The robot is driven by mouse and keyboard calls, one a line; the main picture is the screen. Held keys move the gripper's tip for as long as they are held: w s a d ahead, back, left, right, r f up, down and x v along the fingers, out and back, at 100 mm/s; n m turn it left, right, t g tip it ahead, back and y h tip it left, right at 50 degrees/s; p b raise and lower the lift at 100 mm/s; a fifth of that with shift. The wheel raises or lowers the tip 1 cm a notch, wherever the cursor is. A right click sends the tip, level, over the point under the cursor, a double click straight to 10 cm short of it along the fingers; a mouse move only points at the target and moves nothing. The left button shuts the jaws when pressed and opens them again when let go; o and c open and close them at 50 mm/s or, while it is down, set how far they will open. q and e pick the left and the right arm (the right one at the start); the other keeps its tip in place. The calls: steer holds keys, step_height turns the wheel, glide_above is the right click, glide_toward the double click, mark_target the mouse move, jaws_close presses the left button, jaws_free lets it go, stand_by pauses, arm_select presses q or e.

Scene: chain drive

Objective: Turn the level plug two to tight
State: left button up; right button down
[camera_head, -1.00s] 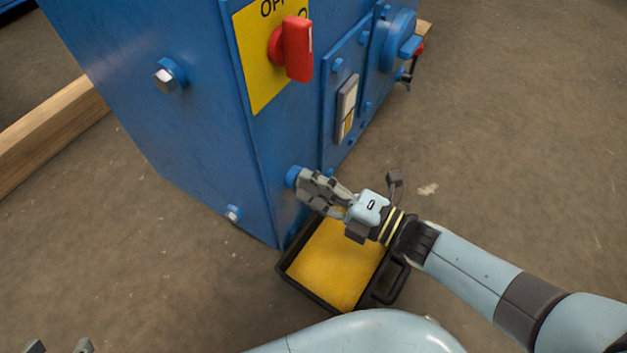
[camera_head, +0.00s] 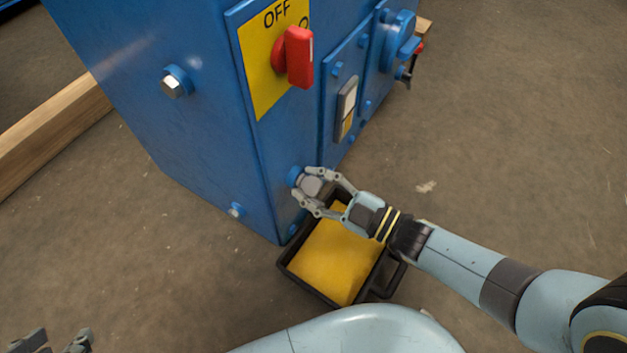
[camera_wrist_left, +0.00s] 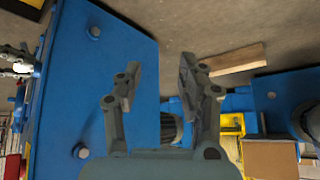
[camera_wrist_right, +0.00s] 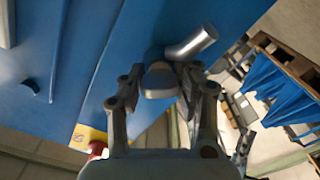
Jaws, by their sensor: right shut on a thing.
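A grey plug (camera_head: 311,186) sits in a round blue boss (camera_head: 294,177) low on the blue housing. It also shows in the right wrist view (camera_wrist_right: 160,82). My right gripper (camera_head: 316,188) is shut on this plug, with one finger on each side of its head. I see no number on it, and cannot tell how deep it is seated. Two other hex-headed plugs or bolts are on the left face, one higher (camera_head: 173,82) and one low (camera_head: 236,210). My left gripper (camera_wrist_left: 158,72) is open and empty; only its fingertips (camera_head: 52,342) show at the bottom left of the head view.
A black tray (camera_head: 284,262) with a yellow inside lies below the right gripper. A red switch handle (camera_head: 299,56) stands out from a yellow panel (camera_head: 257,75) above. A short silver pipe (camera_wrist_right: 192,42) is close to the right fingers. Wooden beam (camera_head: 52,132) at left; floor at right is clear.

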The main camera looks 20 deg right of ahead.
steer(key=m, duration=0.3)
steer(key=shift+s+m+p, duration=0.15)
steer(key=shift+m+p, duration=0.15)
arm_select(q)
steer(key=shift+s+r+g, duration=0.25)
steer(key=shift+r+g, duration=0.45)
steer(key=shift+r, duration=0.25)
arm_select(e)
steer(key=shift+f+m, duration=0.15)
steer(key=shift+m, duration=1.55)
steer(key=shift+s, duration=0.1)
steer(key=c, duration=1.1)
jaws_free()
steer(key=shift+d, duration=0.1)
steer(key=shift+o, duration=1.1)
arm_select(q)
steer(key=shift+p, duration=0.3)
arm_select(e)
steer(key=v, duration=1.1)
steer(key=shift+s+d, duration=0.3)
